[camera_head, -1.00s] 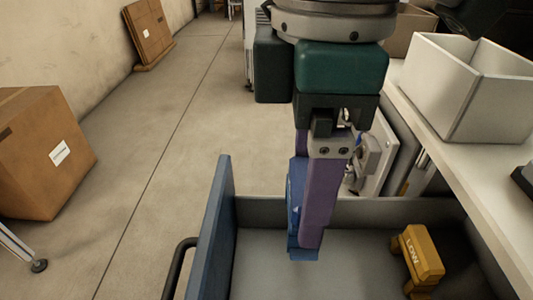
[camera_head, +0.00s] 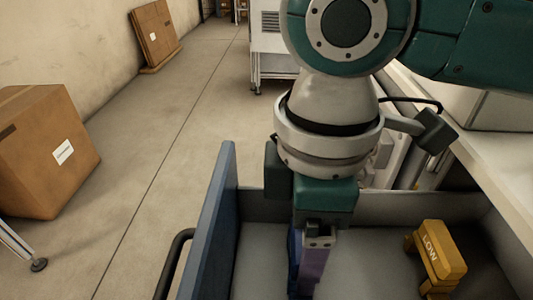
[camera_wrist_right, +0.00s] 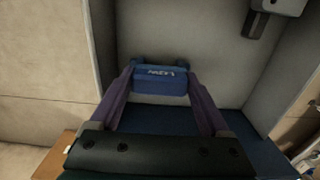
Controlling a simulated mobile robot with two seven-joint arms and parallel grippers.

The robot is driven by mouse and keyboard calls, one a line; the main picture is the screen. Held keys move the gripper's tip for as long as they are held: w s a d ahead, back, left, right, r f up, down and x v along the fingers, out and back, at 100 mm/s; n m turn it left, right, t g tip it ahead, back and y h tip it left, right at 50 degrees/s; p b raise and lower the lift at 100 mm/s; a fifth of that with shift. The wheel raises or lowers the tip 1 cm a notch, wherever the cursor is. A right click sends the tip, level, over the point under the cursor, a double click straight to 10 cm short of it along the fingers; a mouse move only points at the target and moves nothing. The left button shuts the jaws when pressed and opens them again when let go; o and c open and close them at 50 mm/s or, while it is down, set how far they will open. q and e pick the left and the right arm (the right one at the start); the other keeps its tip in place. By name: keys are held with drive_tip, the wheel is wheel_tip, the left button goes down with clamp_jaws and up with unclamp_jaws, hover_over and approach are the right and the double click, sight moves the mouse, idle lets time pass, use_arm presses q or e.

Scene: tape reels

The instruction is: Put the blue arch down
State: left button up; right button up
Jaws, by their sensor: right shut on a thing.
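My right gripper (camera_head: 308,285) points down inside an open drawer (camera_head: 212,215) with a blue front panel and grey inside. Its purple fingers are shut on the blue arch (camera_head: 293,258), which is mostly hidden behind them in the head view. In the right wrist view the blue arch (camera_wrist_right: 160,80), with pale lettering on it, sits between the two fingertips (camera_wrist_right: 160,92). It is low in the drawer near the blue panel. I cannot tell whether it touches the drawer floor. My left gripper is not in view.
A yellow arch (camera_head: 440,262) marked LOW stands on the drawer floor to the right. Bare floor lies between it and my gripper. A pale worktop (camera_head: 505,185) borders the drawer on the right. Cardboard boxes (camera_head: 42,150) stand on the left.

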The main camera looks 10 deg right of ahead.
drive_tip(key=o, duration=1.2)
drive_tip(key=shift+o, duration=0.2)
wheel_tip(320, 180, up, 12)
drive_tip(key=p, duration=0.3)
drive_tip(key=shift+p, duration=0.3)
